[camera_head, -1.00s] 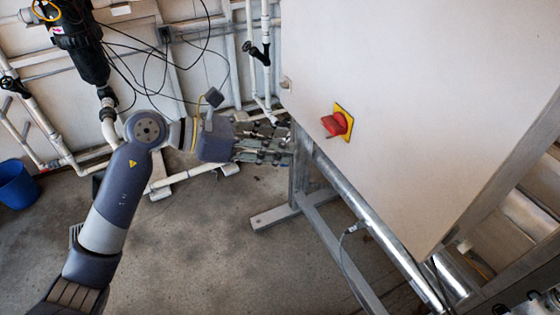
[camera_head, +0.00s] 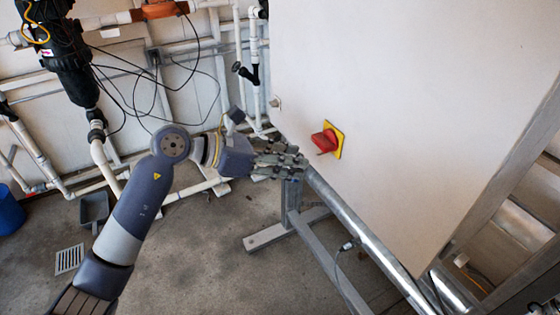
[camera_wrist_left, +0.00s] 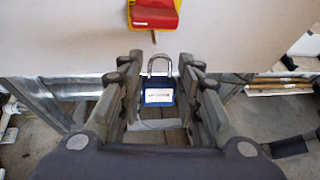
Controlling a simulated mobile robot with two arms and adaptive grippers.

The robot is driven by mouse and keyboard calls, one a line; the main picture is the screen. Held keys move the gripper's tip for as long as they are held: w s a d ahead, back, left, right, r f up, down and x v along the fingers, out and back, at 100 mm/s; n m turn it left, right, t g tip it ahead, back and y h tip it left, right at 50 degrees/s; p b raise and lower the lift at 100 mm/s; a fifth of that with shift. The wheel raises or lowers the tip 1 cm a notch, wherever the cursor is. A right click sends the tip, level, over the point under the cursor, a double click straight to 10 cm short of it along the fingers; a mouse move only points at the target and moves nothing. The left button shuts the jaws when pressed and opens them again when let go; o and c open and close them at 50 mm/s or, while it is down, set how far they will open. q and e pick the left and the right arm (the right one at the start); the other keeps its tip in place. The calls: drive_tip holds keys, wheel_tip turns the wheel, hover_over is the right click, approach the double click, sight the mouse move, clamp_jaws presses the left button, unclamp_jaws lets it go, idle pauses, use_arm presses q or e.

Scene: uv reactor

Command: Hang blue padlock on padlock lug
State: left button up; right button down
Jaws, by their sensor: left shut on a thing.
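The blue padlock (camera_wrist_left: 159,96) shows in the left wrist view with a white label and its metal shackle upward. It sits between the fingers of my left gripper (camera_head: 300,163), which is shut on it; fingers hide it in the head view. The red switch handle (camera_head: 323,140) on a yellow plate is on the pale cabinet's face. A small brownish tab below the handle, perhaps the padlock lug (camera_wrist_left: 153,36), shows in the left wrist view. The padlock is apart from it, with the gripper at the cabinet's lower left edge. Dark shapes at the head view's bottom right may be my right gripper (camera_head: 545,305).
The large cabinet (camera_head: 400,80) stands on a grey metal frame (camera_head: 330,240). White pipes (camera_head: 250,60) and black cables run along the wall at left. A blue bucket (camera_head: 9,210) and a dustpan (camera_head: 94,208) are far left. The floor between is clear.

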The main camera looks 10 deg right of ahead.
sight(299, 154)
use_arm(q)
drive_tip(key=shift+w+d+f, duration=0.1)
drive_tip(key=shift+w+d, duration=0.2)
drive_tip(key=shift+d, duration=0.4)
drive_tip(key=shift+w+d+r, duration=0.1)
drive_tip(key=shift+w+d, duration=0.15)
drive_tip(key=shift+d, duration=0.5)
drive_tip(key=shift+w+d+f, duration=0.1)
drive_tip(key=shift+w+d, duration=0.2)
drive_tip(key=shift+d, duration=0.4)
drive_tip(key=shift+w+d+f+b, duration=0.25)
drive_tip(key=shift+d+f+b, duration=0.25)
drive_tip(key=shift+b, duration=0.2)
drive_tip(key=shift+d, duration=0.1)
drive_tip(key=o, duration=1.2)
